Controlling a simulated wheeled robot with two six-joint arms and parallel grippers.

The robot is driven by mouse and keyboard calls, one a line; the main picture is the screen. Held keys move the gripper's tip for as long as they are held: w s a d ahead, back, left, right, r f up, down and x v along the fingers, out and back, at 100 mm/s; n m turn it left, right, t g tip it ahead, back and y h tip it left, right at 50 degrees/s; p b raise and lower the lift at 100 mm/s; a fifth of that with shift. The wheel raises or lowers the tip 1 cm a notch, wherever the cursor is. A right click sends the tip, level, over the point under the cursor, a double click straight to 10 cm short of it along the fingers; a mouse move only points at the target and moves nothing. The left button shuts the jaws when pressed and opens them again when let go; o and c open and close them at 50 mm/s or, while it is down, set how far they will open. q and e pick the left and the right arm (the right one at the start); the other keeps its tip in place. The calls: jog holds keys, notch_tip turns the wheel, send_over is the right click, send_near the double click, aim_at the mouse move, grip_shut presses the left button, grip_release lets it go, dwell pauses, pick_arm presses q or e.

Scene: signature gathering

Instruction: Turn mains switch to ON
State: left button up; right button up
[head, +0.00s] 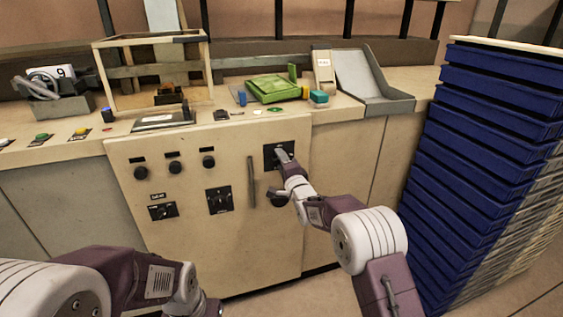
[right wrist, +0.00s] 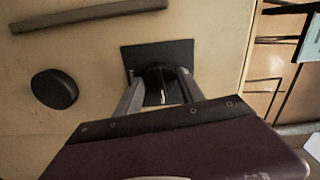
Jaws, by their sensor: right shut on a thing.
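The mains switch (head: 270,157) is a dark square plate with a black rotary handle, on the upper right of the cream cabinet front. It also shows in the right wrist view, where the dark plate (right wrist: 178,54) is in the middle. My right gripper (head: 285,160) is at this switch, with its fingers on both sides of the black handle (right wrist: 158,82) and shut on it. Any ON or OFF lettering is too small or hidden. My left gripper (head: 207,307) is low at the left, partly cut off by the bottom edge; its jaws do not show clearly.
The cabinet (head: 235,240) also carries several black knobs, a vertical handle (head: 251,182), and a round knob (head: 278,200) below the switch. A stack of blue trays (head: 470,150) stands at the right. The counter holds a green tray (head: 272,88) and a wooden frame (head: 100,75).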

jog(key=shift+m, duration=0.6)
jog(key=o, duration=1.3)
jog(key=shift+o, duration=0.2)
jog(key=shift+s+d, duration=0.1)
jog(key=shift+s, duration=0.05)
jog(key=v, duration=0.8)
jog(key=shift+s, duration=0.4)
